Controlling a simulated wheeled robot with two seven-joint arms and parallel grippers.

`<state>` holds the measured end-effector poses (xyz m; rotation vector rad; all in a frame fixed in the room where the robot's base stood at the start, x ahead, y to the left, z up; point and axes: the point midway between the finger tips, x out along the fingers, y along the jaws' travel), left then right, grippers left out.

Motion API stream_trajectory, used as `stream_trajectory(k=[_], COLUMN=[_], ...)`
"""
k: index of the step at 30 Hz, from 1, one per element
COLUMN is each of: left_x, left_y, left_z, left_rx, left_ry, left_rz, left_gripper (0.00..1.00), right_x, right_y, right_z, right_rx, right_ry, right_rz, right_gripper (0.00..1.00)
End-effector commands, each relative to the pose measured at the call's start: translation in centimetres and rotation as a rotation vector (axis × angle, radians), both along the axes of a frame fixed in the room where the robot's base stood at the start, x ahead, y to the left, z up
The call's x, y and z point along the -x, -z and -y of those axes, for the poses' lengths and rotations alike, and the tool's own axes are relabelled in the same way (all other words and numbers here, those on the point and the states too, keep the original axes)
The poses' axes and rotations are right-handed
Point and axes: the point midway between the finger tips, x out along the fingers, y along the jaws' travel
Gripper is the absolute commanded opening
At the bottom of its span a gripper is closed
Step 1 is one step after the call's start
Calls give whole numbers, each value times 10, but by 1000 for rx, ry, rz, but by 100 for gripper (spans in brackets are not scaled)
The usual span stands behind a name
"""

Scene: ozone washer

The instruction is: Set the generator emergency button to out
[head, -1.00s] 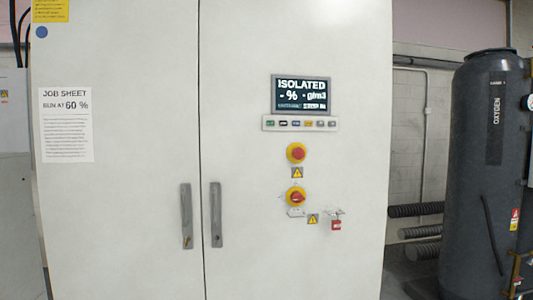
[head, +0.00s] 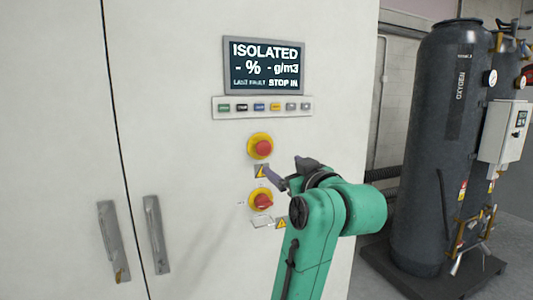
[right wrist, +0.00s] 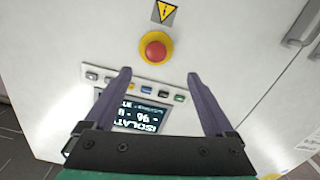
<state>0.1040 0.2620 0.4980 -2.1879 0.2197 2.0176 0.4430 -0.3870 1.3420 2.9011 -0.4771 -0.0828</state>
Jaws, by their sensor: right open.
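The emergency button (head: 263,148) is a red mushroom head on a yellow collar, below the cabinet's display (head: 264,64). The display reads ISOLATED and STOP IN. My right gripper (head: 285,170) is in front of the cabinet, just below and right of the button in the head view. In the right wrist view, which is upside down, the button (right wrist: 153,49) lies beyond the fingertips, roughly centred between them. The right gripper (right wrist: 159,73) is open and empty, and no contact shows. My left gripper is not in view.
A row of small keys (head: 262,107) lies under the display. Door handles (head: 155,234) project at the left. A dark oxygen tank (head: 434,150) stands at the right.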

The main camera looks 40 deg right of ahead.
Motion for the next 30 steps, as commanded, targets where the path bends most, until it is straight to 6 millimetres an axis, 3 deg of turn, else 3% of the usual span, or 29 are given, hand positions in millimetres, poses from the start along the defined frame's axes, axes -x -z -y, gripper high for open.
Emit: stream_trajectory(k=[2, 5, 15, 21, 30], left_x=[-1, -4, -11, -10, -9], left_y=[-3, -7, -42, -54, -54], left_z=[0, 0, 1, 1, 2], left_rx=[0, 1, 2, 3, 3], left_ry=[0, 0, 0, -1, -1], left_rz=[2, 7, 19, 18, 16], left_gripper=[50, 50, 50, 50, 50], right_x=[10, -1, -85, -119, -126], right_y=[-11, -12, -16, -13, -10], right_z=[2, 7, 35, 47, 49], right_rx=[-2, -4, -4, -3, -2], right_ry=[8, 8, 8, 7, 8], right_rz=[30, 26, 25, 26, 28], right_gripper=[89, 89, 89, 89, 89])
